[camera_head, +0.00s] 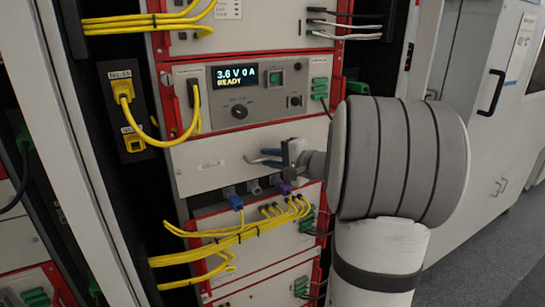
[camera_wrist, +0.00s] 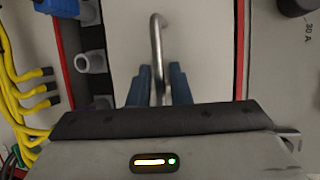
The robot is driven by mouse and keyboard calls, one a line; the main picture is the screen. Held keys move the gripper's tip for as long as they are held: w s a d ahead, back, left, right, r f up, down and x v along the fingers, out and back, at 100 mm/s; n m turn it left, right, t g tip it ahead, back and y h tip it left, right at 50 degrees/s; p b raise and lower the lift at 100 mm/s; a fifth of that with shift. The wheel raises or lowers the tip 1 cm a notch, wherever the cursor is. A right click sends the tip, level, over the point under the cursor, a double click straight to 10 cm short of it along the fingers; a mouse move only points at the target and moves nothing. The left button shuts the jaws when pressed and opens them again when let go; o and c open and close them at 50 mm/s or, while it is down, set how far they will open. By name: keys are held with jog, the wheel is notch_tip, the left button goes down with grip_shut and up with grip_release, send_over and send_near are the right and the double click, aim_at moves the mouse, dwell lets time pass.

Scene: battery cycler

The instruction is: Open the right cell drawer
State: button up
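The cell drawer (camera_head: 200,172) is a plain pale front panel with a small label, below the display unit in the head view. It looks flush with the rack. Its metal bar handle (camera_wrist: 157,35) runs between the fingers in the wrist view, against the pale drawer front (camera_wrist: 203,50). My gripper (camera_head: 262,157) is at the drawer front with its blue fingers toward the handle. In the wrist view my gripper (camera_wrist: 160,78) has one finger on each side of the handle, with narrow gaps showing. The label is too small to read surely.
A display unit (camera_head: 245,90) reading "3.6 V 0 A READY" sits above the drawer. Yellow cables (camera_head: 235,237) and coloured plugs (camera_head: 285,187) lie close below it. A yellow cable (camera_head: 190,125) loops at the left. A grey cabinet (camera_head: 490,130) stands at the right.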

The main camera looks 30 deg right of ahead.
jog(key=shift+c, duration=0.2)
grip_shut()
jog(key=shift+s+d, duration=0.1)
